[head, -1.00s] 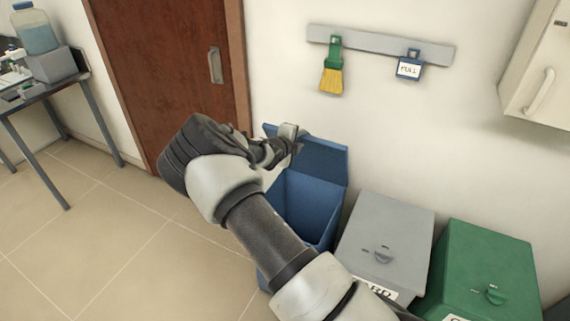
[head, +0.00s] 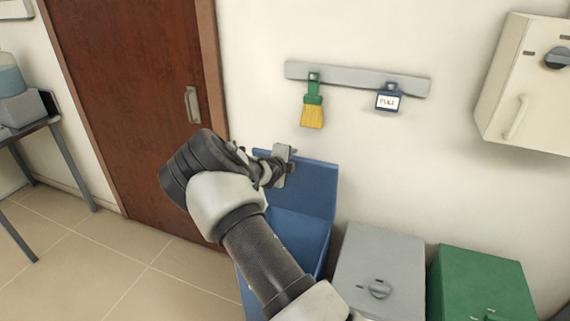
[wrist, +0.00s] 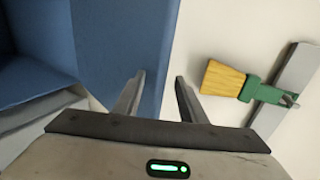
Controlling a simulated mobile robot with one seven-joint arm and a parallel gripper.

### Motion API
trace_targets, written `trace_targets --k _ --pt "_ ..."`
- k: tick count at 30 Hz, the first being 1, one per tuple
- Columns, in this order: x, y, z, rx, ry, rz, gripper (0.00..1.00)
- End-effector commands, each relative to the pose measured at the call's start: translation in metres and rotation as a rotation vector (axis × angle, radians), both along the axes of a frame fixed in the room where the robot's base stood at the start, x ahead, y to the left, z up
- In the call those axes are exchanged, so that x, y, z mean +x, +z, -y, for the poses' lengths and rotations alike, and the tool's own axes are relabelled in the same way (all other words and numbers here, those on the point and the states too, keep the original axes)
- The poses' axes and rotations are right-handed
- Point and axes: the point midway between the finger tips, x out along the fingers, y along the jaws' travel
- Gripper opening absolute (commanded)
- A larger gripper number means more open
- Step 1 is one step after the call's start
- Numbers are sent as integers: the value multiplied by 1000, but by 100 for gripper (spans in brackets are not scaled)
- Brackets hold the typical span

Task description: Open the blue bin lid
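The blue bin (head: 292,238) stands against the wall, left of the grey bin, with its lid (head: 312,188) raised and leaning back toward the wall. The inside of the bin shows, partly hidden by my arm. My gripper (head: 284,164) is at the lid's upper left edge. In the wrist view my gripper (wrist: 160,90) has its two fingers apart, with the edge of the blue lid (wrist: 125,40) reaching between them beside the left finger. I cannot tell whether a finger touches the lid.
A grey bin (head: 380,262) and a green bin (head: 482,285) stand to the right with lids shut.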

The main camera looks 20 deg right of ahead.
Motion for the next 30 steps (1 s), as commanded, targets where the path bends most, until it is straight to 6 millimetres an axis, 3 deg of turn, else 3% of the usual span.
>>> trace_targets --k 19,30 --pt "-104 57 -76 3 4 -1 38" --pt "-126 67 -90 1 1 -3 38"
